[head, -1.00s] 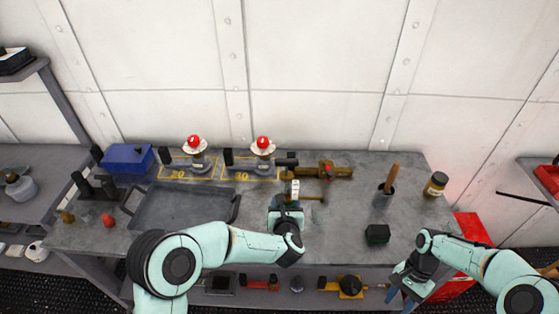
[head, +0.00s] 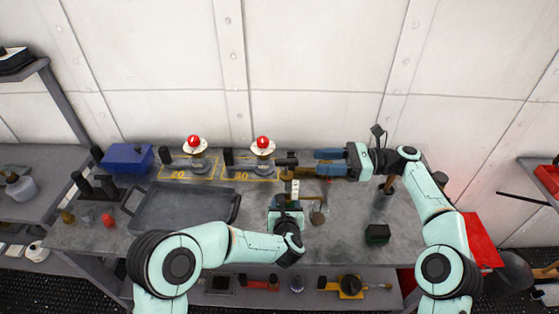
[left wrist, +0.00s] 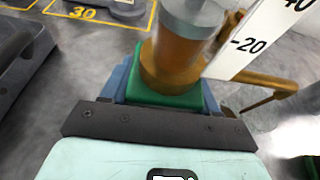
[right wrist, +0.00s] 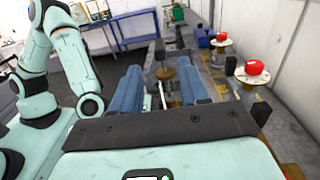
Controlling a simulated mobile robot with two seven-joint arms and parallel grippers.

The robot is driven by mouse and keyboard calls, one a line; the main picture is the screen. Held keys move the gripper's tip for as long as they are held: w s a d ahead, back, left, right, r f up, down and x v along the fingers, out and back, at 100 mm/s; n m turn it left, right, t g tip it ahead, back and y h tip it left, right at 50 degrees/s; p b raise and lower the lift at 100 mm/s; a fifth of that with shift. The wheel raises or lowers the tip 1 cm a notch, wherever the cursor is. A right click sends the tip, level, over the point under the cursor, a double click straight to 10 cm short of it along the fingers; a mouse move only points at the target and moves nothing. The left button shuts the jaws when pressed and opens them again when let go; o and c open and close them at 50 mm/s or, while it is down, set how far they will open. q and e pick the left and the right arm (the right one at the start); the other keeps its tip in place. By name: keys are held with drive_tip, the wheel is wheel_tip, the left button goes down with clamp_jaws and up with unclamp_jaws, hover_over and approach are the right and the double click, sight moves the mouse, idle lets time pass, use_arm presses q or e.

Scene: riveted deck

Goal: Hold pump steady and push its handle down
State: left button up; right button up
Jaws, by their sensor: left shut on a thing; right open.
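The pump (head: 294,187) stands near the middle of the bench, with a white scale on its side and a black handle (head: 287,161) on top. In the left wrist view its amber cylinder (left wrist: 172,62) sits above a green base (left wrist: 172,98). My left gripper (head: 287,207) is shut on the pump low down, its blue fingers beside the green base. My right gripper (head: 317,162) is open and empty, just right of the handle, fingers pointing left toward it. In the right wrist view the handle (right wrist: 160,50) appears ahead between the fingers.
A grey tray (head: 180,207) and a blue box (head: 128,157) lie left. A black block (head: 377,234) and a cup (head: 383,200) stand right.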

sight(279, 160)
drive_tip(key=a, duration=1.1)
drive_tip(key=shift+s+a, duration=0.15)
drive_tip(key=shift+a, duration=0.25)
drive_tip(key=shift+c, duration=0.3)
